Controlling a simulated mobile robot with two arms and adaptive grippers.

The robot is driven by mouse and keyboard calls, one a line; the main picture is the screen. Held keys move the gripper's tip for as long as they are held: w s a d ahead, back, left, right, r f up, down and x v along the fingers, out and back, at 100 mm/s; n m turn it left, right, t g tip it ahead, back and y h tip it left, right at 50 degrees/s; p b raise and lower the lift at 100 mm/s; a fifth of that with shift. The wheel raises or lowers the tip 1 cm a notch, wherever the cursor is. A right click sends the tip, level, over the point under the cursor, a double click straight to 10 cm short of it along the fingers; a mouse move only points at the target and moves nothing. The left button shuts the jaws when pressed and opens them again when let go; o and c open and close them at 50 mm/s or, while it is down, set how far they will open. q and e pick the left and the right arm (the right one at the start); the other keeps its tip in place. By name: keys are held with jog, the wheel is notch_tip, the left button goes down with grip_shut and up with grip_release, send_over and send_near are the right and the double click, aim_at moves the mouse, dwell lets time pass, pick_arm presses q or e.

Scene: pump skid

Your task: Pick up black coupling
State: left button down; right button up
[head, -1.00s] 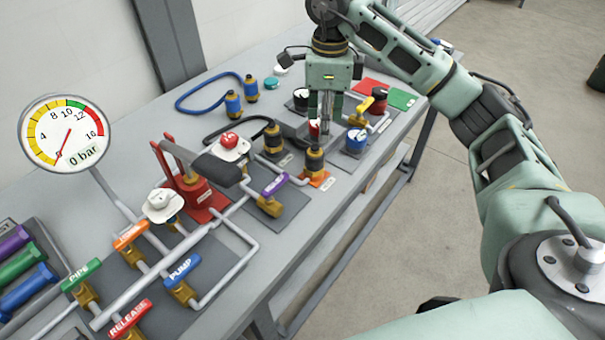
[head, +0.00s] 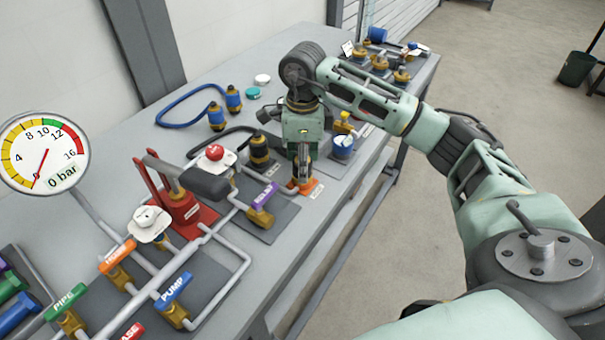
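My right gripper (head: 303,168) points straight down at the orange-tagged spot on the bench. Its fingers are lowered around or directly in front of a black and brass coupling, which they mostly hide; a brass part (head: 303,184) shows low between them. I cannot tell if the fingers press on it. A second black and brass coupling (head: 259,150) stands just left of the gripper, by the end of the black hose (head: 228,138). My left gripper is out of view.
The bench (head: 322,218) holds a purple-handled valve (head: 263,196), a red hand pump (head: 190,207) with a black grip, and a blue cap or knob (head: 344,146) right of the gripper. Blue couplings and a blue hose (head: 187,122) lie behind. A gauge (head: 45,152) reads about 0 bar.

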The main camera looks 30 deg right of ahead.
jog(key=shift+c, duration=0.3)
grip_shut()
dwell(0.3)
jog(key=shift+w+r, duration=0.1)
jog(key=shift+r, duration=0.55)
notch_tip(320, 180, up, 3)
jog(key=shift+b, duration=0.6)
jog(key=s+d+r, duration=0.6)
jog(key=s, duration=0.4)
jog(key=shift+d+r+b, duration=0.15)
jog(key=shift+r+b, duration=0.25)
jog(key=shift+b, duration=0.05)
